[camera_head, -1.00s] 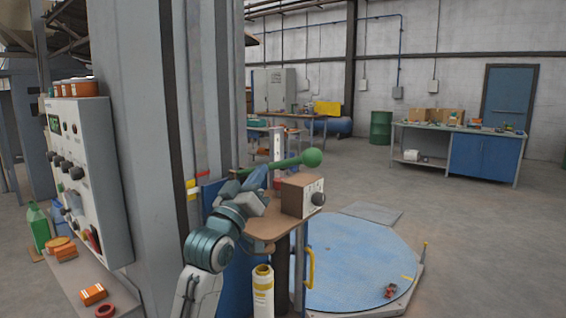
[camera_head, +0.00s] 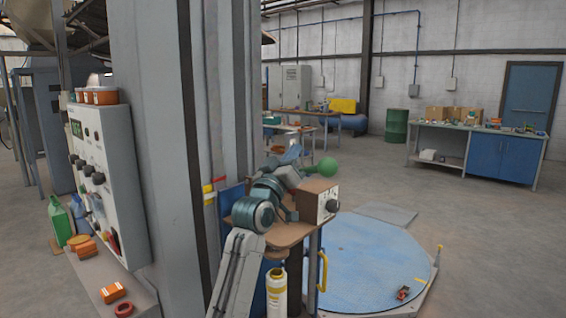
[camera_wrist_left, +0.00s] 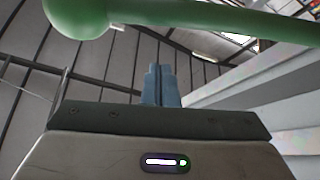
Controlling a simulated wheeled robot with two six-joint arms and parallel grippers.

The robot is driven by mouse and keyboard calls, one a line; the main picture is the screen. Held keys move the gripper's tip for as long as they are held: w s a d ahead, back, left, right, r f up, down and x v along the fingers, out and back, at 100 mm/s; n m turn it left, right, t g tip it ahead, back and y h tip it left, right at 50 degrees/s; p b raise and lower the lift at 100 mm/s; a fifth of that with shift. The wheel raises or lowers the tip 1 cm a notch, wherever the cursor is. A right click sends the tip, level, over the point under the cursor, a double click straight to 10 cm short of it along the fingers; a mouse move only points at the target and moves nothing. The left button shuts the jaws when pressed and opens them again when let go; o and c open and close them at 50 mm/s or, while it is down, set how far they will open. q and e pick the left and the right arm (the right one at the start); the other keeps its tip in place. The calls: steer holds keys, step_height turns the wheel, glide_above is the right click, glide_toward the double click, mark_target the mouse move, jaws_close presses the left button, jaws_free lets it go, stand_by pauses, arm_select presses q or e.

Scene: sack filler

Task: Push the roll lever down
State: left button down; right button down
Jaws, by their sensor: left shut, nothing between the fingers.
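The roll lever ends in a green ball knob (camera_head: 328,167), just above and behind the brown control box in the head view. Most of its rod is hidden behind my left arm there. In the left wrist view the green knob (camera_wrist_left: 78,14) and the thick green rod (camera_wrist_left: 215,18) cross the top of the picture. My left gripper (camera_head: 292,154) is raised beside the lever, left of the knob. Its blue-grey fingers (camera_wrist_left: 160,82) are shut and empty, pointing toward the rod. Whether they touch it I cannot tell. My right gripper is out of view.
The control box (camera_head: 317,200) with a dark dial sits on a small brown shelf beside the grey column (camera_head: 160,150). The blue round platform (camera_head: 370,265) lies to the right.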

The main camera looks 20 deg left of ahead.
arm_select(q)
steer(key=f, duration=0.1)
steer(key=d+f, duration=0.1)
steer(key=f, duration=0.1)
steer(key=shift+w+d+f+p, duration=0.15)
steer(key=shift+d+f+p, duration=0.1)
steer(key=shift+f+p, duration=0.15)
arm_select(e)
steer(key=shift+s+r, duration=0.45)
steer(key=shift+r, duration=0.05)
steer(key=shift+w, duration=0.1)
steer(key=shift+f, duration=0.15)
